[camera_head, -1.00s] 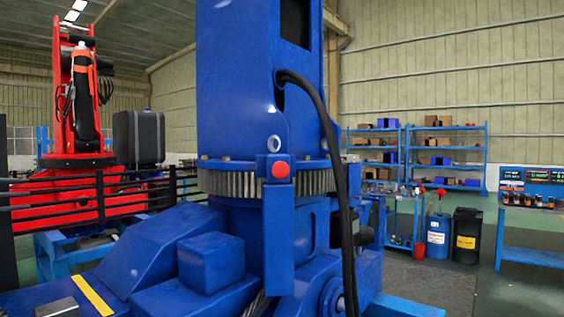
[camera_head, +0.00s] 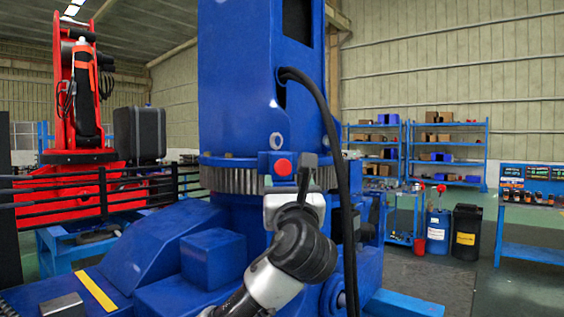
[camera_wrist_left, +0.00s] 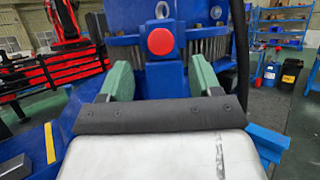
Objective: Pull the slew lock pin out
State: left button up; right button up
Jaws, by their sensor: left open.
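The slew lock pin shows as a round red knob (camera_head: 283,167) on a blue bracket in front of the toothed slew ring of the blue crane. In the left wrist view the red knob (camera_wrist_left: 160,41) faces the camera, beyond the fingertips. My left gripper (camera_head: 287,180) comes up from below, just in front of the bracket. Its two green fingers are apart in the left wrist view (camera_wrist_left: 163,78), one on each side of the bracket's line, with nothing held between them. The pin's shaft is hidden inside the bracket. My right gripper is not in view.
A thick black hose (camera_head: 325,130) hangs close to the right of the gripper. The blue crane base (camera_head: 160,245) spreads below and left. A red crane (camera_head: 85,150) stands behind a black railing at left. Blue shelves (camera_head: 445,150) and drums stand at the back right.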

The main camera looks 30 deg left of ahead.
aim_at(283, 168)
pick_arm(q)
jog(key=p+x, duration=0.3)
jog(key=x, duration=0.6)
jog(key=shift+d, duration=0.1)
jog(key=shift+w+a+r, duration=0.1)
jog(key=shift+w+a, duration=0.35)
jog(key=shift+w, duration=0.05)
jog(key=shift+c, duration=0.4)
